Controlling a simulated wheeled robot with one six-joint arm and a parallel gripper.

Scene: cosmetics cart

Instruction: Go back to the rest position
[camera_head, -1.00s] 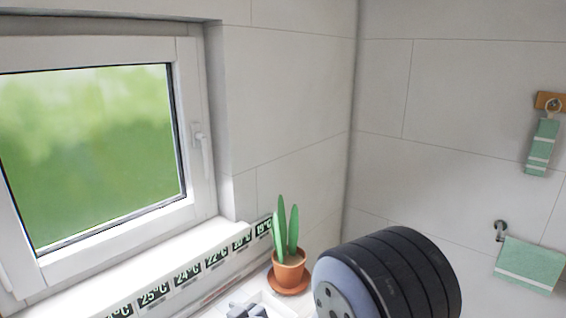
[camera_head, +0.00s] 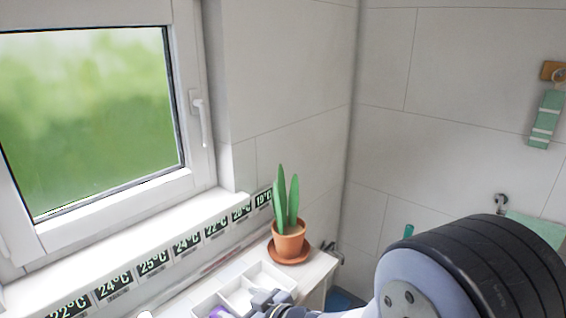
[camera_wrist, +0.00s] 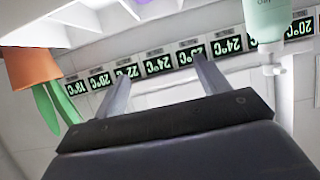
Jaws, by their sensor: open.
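My gripper (camera_wrist: 162,66) is open in the wrist view, with its two fingers apart and nothing between them. In the head view its grey end (camera_head: 272,300) shows low in the picture, by the white compartment tray (camera_head: 232,296). My dark arm link fills the lower right of the head view. Part of the tray's front is cut off by the picture's edge.
Temperature labels (camera_head: 154,262) line the sill. A pale green bottle (camera_wrist: 267,20) is near the gripper's right finger. Towels hang on the right wall.

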